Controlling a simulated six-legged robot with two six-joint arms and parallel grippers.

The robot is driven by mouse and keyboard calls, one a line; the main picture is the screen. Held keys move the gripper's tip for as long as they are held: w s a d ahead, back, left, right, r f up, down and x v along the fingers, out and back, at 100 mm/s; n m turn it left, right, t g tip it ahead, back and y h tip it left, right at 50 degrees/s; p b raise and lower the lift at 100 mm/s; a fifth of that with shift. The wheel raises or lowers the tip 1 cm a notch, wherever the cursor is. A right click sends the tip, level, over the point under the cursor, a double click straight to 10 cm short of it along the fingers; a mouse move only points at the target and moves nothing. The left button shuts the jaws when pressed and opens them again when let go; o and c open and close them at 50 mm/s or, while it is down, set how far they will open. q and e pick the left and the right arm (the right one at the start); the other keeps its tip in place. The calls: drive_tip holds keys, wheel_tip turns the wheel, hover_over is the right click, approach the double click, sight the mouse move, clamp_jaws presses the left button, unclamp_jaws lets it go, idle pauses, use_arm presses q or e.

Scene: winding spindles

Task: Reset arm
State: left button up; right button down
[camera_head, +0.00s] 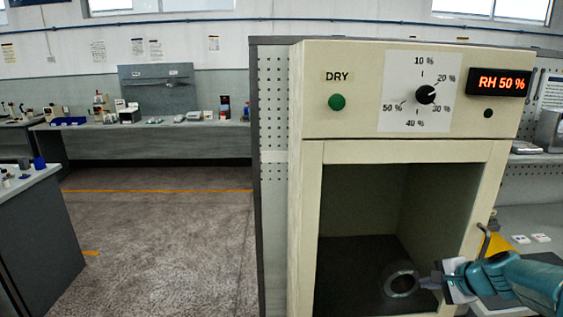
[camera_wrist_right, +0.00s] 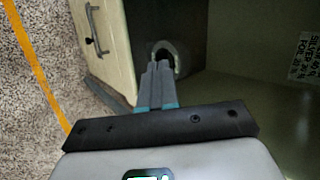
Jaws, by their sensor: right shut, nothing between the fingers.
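My right gripper (camera_head: 428,282) reaches in from the right at the front of the open compartment of the cream drying cabinet (camera_head: 306,220). Its fingers are together with nothing between them; in the right wrist view they show as a closed pair (camera_wrist_right: 157,84). A grey ring-shaped spool (camera_head: 388,282) lies on the dark compartment floor, just left of the fingertips. It also shows in the right wrist view (camera_wrist_right: 183,55), beyond the fingertips; whether they touch it I cannot tell. My left gripper is out of view.
The cabinet has a black dial (camera_head: 426,95), a green button (camera_head: 337,102) and a red display (camera_head: 497,84) reading RH 50%. A cream panel (camera_wrist_right: 112,50) with a dark handle stands beside the right gripper. Open floor (camera_head: 160,240) lies left; a grey bench (camera_head: 45,235) stands far left.

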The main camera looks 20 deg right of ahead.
drive_tip(key=a+f+n+g+y, duration=0.45)
drive_tip(key=a+f, duration=1.45)
drive_tip(key=a, duration=0.5)
drive_tip(key=s+a+f+n+g, duration=0.2)
drive_tip(key=s+a+f+n, duration=0.4)
drive_tip(key=s+a, duration=0.2)
drive_tip(key=s+a+f+n+g, duration=0.2)
drive_tip(key=s+a+f+n, duration=0.4)
drive_tip(key=s+a, duration=0.3)
drive_tip(key=shift+s+n+h, duration=0.45)
drive_tip(key=shift+s, duration=0.65)
drive_tip(key=shift+s, duration=0.1)
drive_tip(key=shift+f, duration=0.1)
